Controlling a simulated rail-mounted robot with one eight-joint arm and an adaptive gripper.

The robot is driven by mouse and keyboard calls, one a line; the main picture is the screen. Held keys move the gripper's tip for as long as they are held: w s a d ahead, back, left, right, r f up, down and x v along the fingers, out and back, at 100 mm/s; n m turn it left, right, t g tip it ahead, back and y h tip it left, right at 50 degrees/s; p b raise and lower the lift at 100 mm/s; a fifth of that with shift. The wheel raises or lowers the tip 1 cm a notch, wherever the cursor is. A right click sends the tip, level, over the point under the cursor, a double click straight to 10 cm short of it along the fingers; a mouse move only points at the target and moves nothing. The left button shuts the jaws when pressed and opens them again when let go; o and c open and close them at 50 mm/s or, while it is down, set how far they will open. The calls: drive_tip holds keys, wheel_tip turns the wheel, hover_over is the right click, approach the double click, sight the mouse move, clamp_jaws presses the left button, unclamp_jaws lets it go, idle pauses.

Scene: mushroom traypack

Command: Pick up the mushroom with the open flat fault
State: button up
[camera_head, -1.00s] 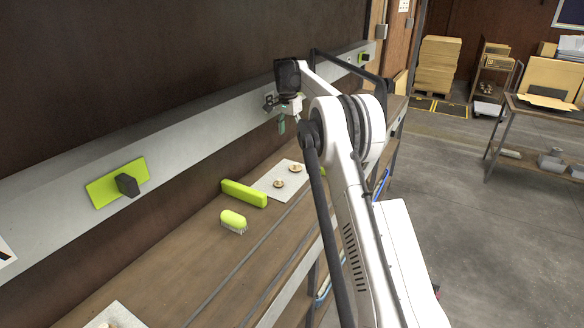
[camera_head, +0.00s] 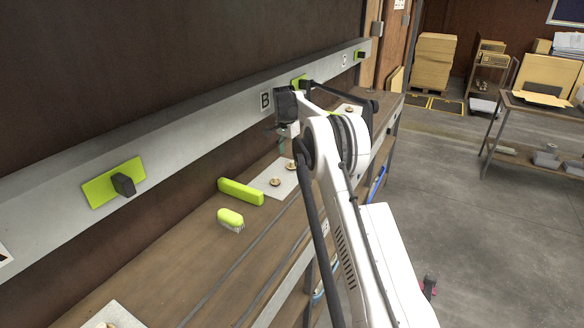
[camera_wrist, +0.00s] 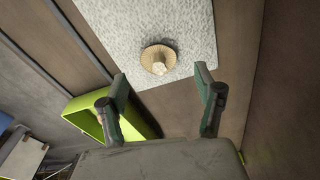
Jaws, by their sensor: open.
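In the wrist view, a mushroom (camera_wrist: 158,58) lies on a speckled pale mat (camera_wrist: 105,22). It has a broad brown ribbed face, with a pale stem pointing towards the camera. My gripper (camera_wrist: 163,85) is open and empty, its dark green fingers on either side of and short of the mushroom. In the head view, two mushrooms sit on the pale mat (camera_head: 262,188): a nearer one (camera_head: 275,181) and a farther one (camera_head: 290,166). My gripper (camera_head: 284,138) hangs above the mat's far part, partly hidden by my arm.
A lime brush (camera_head: 230,218) stands nearer. Another mushroom (camera_head: 349,108) is farther along the bench. A grey rail (camera_head: 200,130) runs along the wall behind.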

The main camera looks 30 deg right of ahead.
sight(292, 162)
drive_tip(key=f, duration=0.5)
drive_tip(key=shift+d, duration=0.4)
drive_tip(key=c, duration=0.9)
